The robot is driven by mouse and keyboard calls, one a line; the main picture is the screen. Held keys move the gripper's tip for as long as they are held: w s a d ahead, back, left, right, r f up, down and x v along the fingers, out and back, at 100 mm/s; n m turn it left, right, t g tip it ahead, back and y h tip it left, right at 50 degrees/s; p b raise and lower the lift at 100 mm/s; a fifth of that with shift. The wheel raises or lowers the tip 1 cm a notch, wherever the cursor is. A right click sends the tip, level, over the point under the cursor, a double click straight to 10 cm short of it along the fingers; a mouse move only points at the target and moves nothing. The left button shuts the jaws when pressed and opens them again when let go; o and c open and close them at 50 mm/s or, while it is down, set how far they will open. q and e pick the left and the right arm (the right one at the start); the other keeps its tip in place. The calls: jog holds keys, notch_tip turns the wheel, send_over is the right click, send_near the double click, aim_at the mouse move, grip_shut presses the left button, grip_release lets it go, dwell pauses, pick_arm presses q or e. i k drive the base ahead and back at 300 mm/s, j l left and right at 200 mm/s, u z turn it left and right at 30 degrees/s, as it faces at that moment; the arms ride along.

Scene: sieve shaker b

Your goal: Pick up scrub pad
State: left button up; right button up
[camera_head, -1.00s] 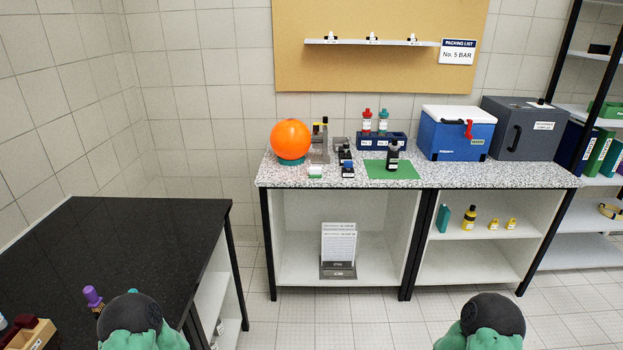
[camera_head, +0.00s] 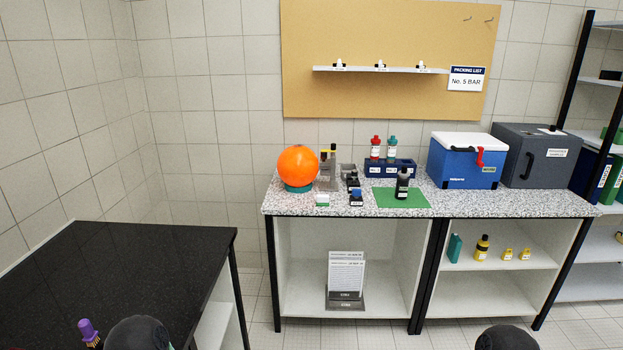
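I cannot tell for sure which thing is the scrub pad. A small white and green block (camera_head: 322,200) lies at the front left of the speckled counter (camera_head: 450,206). Neither of my grippers is in view. Only dark rounded parts of my arms show at the bottom edge.
A black-topped table (camera_head: 130,265) is at the left, with a purple-capped item (camera_head: 88,331) on it. The counter bears an orange ball (camera_head: 299,166), a green mat (camera_head: 415,198), a blue cooler (camera_head: 467,160) and a grey box (camera_head: 537,155). Tiled floor lies in front.

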aim_at(322, 201)
jog(key=i+l+u, duration=0.1)
jog(key=i, duration=0.4)
jog(key=i+l+u, duration=0.15)
jog(key=i, duration=0.4)
jog(key=i+l+u, duration=0.1)
jog(key=i, duration=0.4)
jog(key=l, duration=0.1)
